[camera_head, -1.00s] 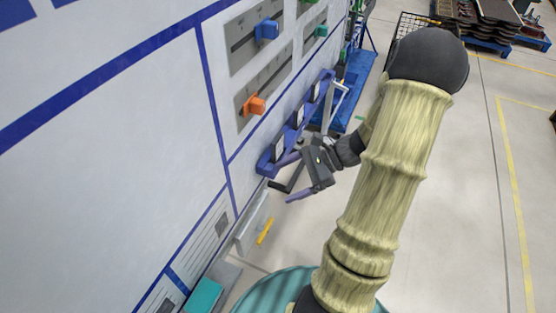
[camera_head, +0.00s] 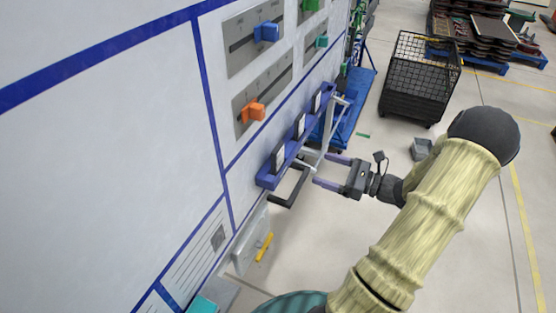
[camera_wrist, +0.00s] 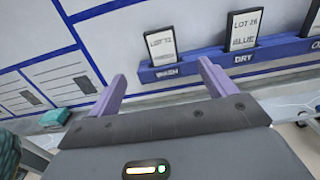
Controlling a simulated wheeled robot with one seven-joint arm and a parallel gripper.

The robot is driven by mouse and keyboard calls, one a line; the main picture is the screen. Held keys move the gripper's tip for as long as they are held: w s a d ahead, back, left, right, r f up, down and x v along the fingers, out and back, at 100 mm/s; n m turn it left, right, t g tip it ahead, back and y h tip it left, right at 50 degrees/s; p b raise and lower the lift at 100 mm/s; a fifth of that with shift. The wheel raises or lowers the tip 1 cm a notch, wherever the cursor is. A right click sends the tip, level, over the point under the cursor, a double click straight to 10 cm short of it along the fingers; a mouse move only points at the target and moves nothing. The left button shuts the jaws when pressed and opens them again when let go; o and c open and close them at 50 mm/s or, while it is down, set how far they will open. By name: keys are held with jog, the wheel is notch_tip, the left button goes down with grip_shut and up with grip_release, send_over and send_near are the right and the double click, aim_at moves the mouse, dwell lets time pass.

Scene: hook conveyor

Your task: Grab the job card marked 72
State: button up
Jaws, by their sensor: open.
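In the wrist view the fingertips (camera_wrist: 161,72) spread on either side of and below the card.
A LOT 26 BLUE card (camera_wrist: 243,28) stands in the DRY slot to the right. A dark bar frame (camera_head: 290,190) juts out below the rack. Sliders with orange (camera_head: 253,110) and blue (camera_head: 267,32) knobs sit above.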

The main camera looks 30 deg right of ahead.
aim_at(280, 154)
jog(key=p+x, duration=0.1)
jog(key=x, duration=0.9)
jog(key=shift+a, duration=0.1)
jog(key=shift+p+x, duration=0.5)
jog(key=shift+x, duration=2.15)
jog(key=shift+w, duration=0.1)
jog(key=c, duration=1.1)
jog(key=shift+r, duration=0.1)
